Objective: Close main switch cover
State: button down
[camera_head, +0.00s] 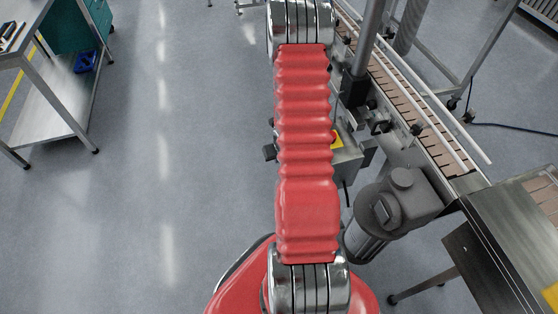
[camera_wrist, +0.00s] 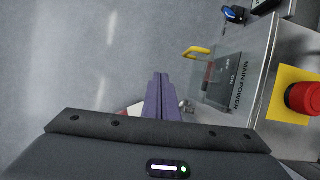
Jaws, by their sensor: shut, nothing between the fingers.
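The main switch panel (camera_wrist: 236,73), labelled MAIN POWER, sits on a metal control box (camera_wrist: 261,48) at the right of the wrist view. A grey see-through cover (camera_wrist: 223,92) with a yellow handle (camera_wrist: 198,50) shows at the panel's left side. A small red part (camera_wrist: 208,76) shows there too, and I cannot tell how far the cover stands open. My gripper (camera_wrist: 160,77) is shut and empty, its purple fingers left of the cover and apart from it in the picture. In the head view, my red arm hides my gripper and most of the box.
A red emergency button (camera_wrist: 304,98) on a yellow plate (camera_wrist: 285,93) is right of the switch panel. A conveyor (camera_head: 432,142) and a grey motor (camera_head: 385,212) stand right of my arm. A metal workbench (camera_head: 47,107) is at the far left. The floor between is clear.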

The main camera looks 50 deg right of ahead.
jog(key=shift+s+a+r, duration=0.1)
jog(key=shift+a+r, duration=0.2)
jog(key=shift+r, duration=0.4)
